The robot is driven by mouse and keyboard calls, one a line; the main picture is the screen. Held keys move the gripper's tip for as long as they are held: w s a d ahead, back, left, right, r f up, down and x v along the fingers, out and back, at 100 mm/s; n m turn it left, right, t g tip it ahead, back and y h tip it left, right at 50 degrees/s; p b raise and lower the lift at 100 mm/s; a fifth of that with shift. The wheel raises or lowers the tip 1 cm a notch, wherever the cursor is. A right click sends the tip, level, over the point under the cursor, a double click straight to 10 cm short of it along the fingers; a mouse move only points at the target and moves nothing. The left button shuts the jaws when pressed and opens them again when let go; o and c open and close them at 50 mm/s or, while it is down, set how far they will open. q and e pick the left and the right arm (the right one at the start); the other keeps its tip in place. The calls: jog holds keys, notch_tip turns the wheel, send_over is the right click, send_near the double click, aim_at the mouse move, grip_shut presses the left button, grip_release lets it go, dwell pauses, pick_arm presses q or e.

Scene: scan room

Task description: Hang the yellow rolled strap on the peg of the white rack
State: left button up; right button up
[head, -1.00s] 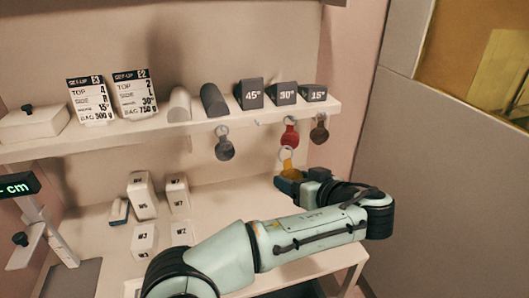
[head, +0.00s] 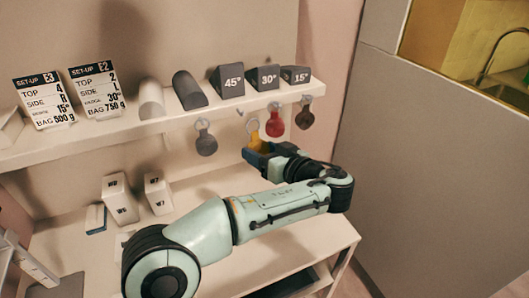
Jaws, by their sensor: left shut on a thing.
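The yellow rolled strap (head: 261,142) is in my left gripper (head: 257,152), which is shut on it just below the front edge of the white rack (head: 168,121). A pale ring on top of the strap stands up near the rack's edge, to the left of the red strap. A bare peg (head: 240,114) shows on the rack edge just left of the ring. I cannot tell whether the ring touches any peg. My right gripper is not in view.
Wedges marked 45° (head: 231,83), 30° (head: 266,78) and 15° (head: 296,75) stand above.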

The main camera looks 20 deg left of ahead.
pick_arm(q)
jog(key=shift+w+a+f+p, duration=0.15)
jog(key=shift+w+a+p, duration=1.35)
jog(key=shift+a, duration=0.3)
jog(key=shift+w+a+f, duration=0.35)
jog(key=shift+w+a, duration=0.3)
jog(key=shift+a, duration=0.1)
jog(key=shift+w+a+f, duration=0.35)
jog(key=shift+w+a, duration=0.25)
jog(key=shift+a, duration=0.1)
jog(key=o, duration=1.1)
jog(key=shift+o, duration=0.2)
